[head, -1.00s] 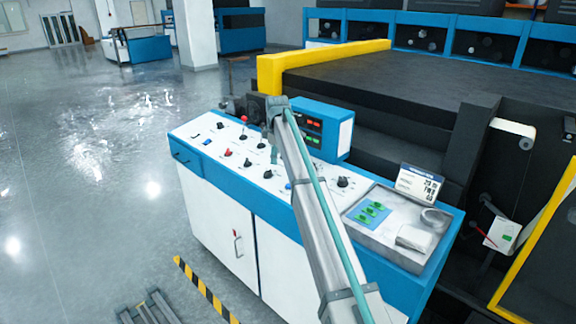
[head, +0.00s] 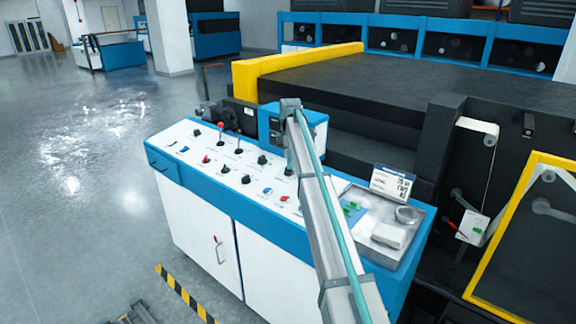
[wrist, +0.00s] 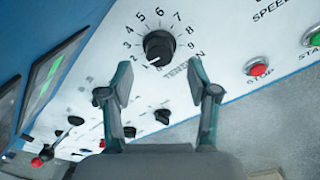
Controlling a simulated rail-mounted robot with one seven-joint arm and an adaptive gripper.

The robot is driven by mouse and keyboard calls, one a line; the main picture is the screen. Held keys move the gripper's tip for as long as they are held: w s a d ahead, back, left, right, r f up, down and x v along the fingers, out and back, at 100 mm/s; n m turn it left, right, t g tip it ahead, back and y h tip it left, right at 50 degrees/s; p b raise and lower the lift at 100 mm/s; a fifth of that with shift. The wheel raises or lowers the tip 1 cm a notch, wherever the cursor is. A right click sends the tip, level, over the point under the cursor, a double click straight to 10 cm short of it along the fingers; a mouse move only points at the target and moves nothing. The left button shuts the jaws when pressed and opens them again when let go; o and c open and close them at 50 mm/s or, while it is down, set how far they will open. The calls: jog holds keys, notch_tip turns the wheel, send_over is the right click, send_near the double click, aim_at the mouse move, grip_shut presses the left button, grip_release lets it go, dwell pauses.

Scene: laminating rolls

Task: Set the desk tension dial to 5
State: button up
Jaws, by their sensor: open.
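The tension dial (wrist: 159,47) is a black round knob on the white desk panel, ringed by printed numbers and the word TENSION. A small white mark shows at the knob's lower-left edge, near the 1. My gripper (wrist: 160,84) is open and empty in the wrist view. Its two fingers are apart, below the dial in the picture and to either side of it; I see no contact.
A red STOP button (wrist: 257,68) and a green START button (wrist: 314,37) lie right of the dial in the wrist view. Several other knobs and levers stand on the panel.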

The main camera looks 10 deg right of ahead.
aim_at(289, 171)
jog(key=shift+w+f+p, duration=0.2)
jog(key=shift+f+p, duration=0.1)
jog(key=shift+f, duration=1.55)
jog(key=shift+c, duration=0.4)
grip_shut()
